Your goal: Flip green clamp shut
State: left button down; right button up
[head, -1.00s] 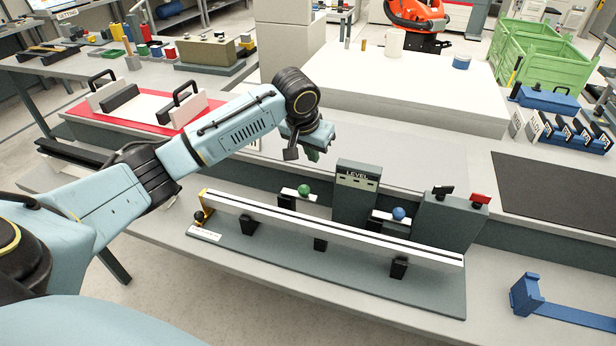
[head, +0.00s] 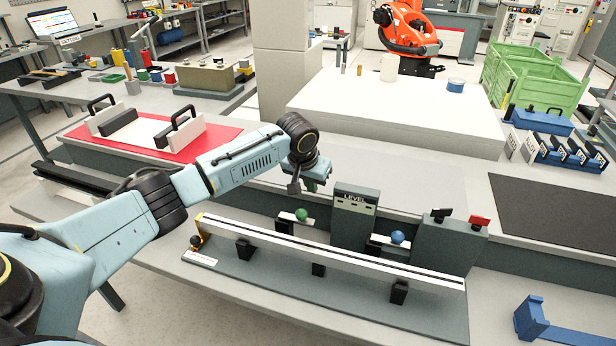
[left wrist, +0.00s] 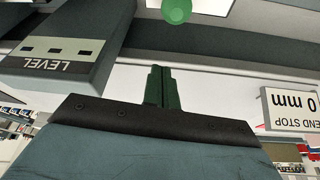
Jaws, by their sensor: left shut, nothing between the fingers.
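The green clamp shows as a green ball knob (head: 302,214) on a short white lever, behind the long white rail (head: 330,247), left of the grey LEVEL block (head: 355,213). My left gripper (head: 312,187) is above and slightly behind the knob, apart from it in the picture. In the left wrist view the shut green fingertips (left wrist: 161,88) hold nothing, and the green knob (left wrist: 176,10) is at the top edge, beyond them. The matching blue knob (head: 398,237) is right of the LEVEL block. My right gripper is not in view.
A grey block with black and red switches (head: 446,243) stands at the rail's right end. A blue bracket (head: 530,318) lies at the lower right. A white slab (head: 400,115) is behind.

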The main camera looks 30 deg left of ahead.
aim_at(296, 215)
pick_arm(q)
jog(key=x, duration=0.2)
jog(key=shift+f, duration=0.35)
jog(key=shift+s+d+f+p, duration=0.1)
jog(key=shift+s+f+p, duration=0.1)
jog(key=shift+s, duration=0.75)
jog(key=shift+s+f+p, duration=0.1)
jog(key=shift+s+p, duration=0.05)
jog(key=shift+s, duration=0.8)
jog(key=shift+d+r, duration=0.1)
jog(key=shift+s+m+p, duration=0.2)
jog(key=shift+m+p, duration=0.2)
